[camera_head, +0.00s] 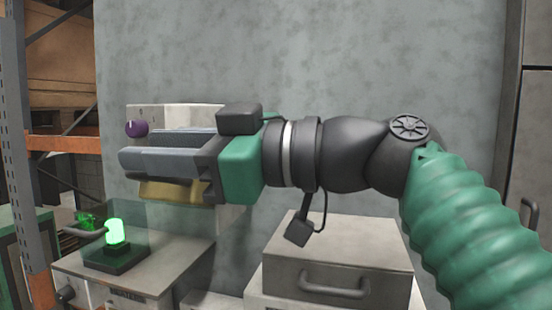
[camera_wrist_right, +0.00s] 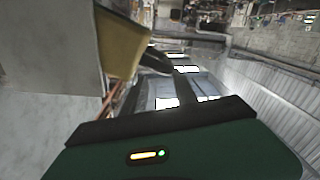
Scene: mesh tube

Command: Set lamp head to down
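A green glowing lamp (camera_head: 115,232) stands upright on a dark base on the grey bench at lower left. A pale wall box (camera_head: 150,112) with a purple knob (camera_head: 136,128) is behind my right gripper (camera_head: 150,152). A yellow-tan block (camera_head: 172,192) shows just below the fingers; in the right wrist view the tan block (camera_wrist_right: 122,42) is beside a dark finger. I cannot tell if they touch, or which part is the lamp head. The fingers point left and overlap in the head view, so their opening is unclear. My left gripper is out of view.
A grey case with a handle (camera_head: 335,285) stands below my right arm. The bench top (camera_head: 145,265) lies at lower left. An orange and grey rack (camera_head: 55,143) stands at far left. A plain grey wall (camera_head: 330,60) is behind, with clear room above the arm.

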